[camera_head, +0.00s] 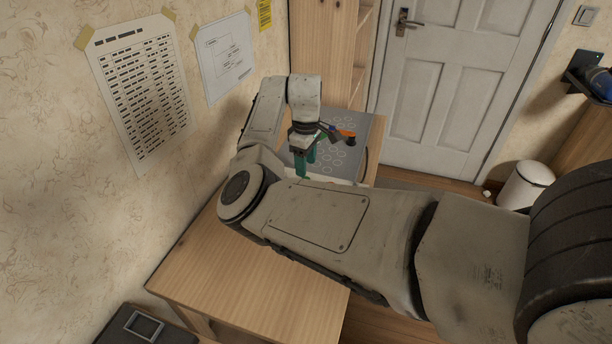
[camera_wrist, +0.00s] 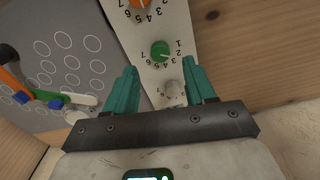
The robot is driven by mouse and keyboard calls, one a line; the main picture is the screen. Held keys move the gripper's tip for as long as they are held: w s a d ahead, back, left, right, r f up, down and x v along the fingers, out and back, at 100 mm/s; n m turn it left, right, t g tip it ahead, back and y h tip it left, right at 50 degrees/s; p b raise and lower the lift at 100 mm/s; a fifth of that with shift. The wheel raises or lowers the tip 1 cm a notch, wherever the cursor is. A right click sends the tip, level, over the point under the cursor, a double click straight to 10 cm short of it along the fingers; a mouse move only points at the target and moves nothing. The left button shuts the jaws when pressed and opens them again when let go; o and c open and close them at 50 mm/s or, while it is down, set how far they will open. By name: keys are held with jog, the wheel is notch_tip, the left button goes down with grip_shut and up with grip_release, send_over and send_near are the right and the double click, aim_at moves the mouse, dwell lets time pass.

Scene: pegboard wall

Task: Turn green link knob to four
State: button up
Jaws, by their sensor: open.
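The green knob (camera_wrist: 160,50) sits on a pale panel (camera_wrist: 176,22) in the wrist view, ringed by printed numbers. Which number it points to is too small to tell. My gripper (camera_wrist: 161,78) has teal fingers spread apart, with the green knob showing beyond and between their tips; they do not appear to touch it. In the head view my gripper (camera_head: 306,160) hangs over the far part of the wooden desk. My arm hides the green knob there.
An orange knob (camera_wrist: 139,4) is above the green one on the panel, and a pale knob (camera_wrist: 175,88) is between my fingers. A grey board with circles (camera_wrist: 62,62) and levers (camera_wrist: 40,92) lies to the left. The near wooden desk (camera_head: 250,270) is clear.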

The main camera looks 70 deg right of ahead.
jog(key=shift+f, duration=2.65)
jog(key=shift+c, duration=0.3)
grip_shut()
